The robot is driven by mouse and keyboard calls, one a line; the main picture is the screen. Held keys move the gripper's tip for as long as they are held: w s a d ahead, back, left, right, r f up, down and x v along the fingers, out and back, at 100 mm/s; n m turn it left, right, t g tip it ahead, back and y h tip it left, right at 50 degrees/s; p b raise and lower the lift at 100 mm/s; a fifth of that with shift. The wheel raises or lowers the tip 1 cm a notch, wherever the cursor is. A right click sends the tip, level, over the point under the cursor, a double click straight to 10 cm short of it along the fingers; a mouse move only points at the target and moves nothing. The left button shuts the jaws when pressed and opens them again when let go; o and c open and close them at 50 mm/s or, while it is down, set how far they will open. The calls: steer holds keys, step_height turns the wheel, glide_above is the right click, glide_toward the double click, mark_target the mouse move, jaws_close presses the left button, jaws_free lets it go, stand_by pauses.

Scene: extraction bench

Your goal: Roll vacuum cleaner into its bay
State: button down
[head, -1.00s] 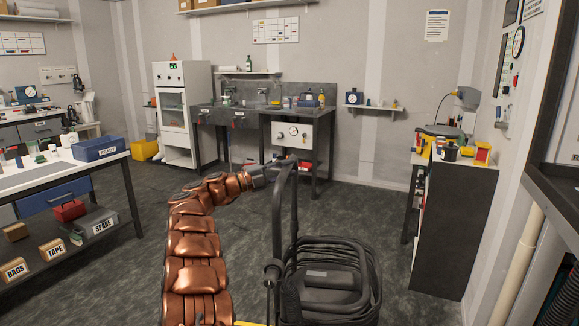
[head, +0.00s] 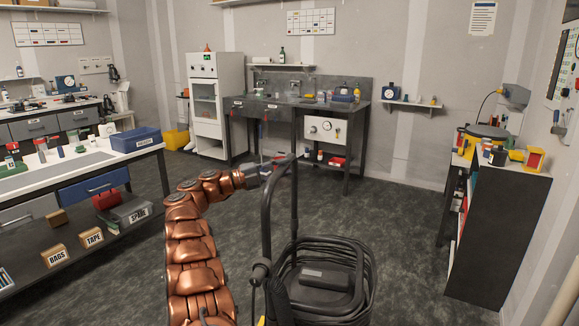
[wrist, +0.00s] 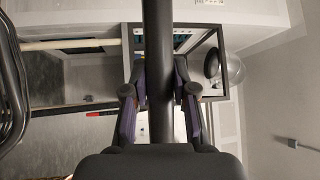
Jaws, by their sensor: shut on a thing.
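The vacuum cleaner (head: 322,287) stands at the bottom middle of the head view, a dark body with a black hose coiled around its top. Its black push handle (head: 266,215) rises at its left side as a tall frame. My gripper (head: 266,172) is shut on this handle near its upper part. In the wrist view the handle bar (wrist: 158,60) runs upright between the two fingers of my gripper (wrist: 158,95). The lower end of the vacuum cleaner is cut off by the picture edge. I cannot make out a marked bay.
Open dark floor (head: 400,235) lies ahead and to the right. A dark shelf cabinet (head: 497,235) stands at the right. A workbench with a lower shelf (head: 130,235) stands at the left. A sink bench (head: 240,108) and a white cabinet (head: 203,75) stand at the back.

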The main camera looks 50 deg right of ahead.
steer(key=shift+w+a, duration=0.3)
steer(key=shift+w, duration=0.55)
steer(key=c, duration=0.9)
jaws_free()
steer(key=v, duration=0.7)
steer(key=shift+a, duration=0.25)
steer(key=shift+w, duration=0.15)
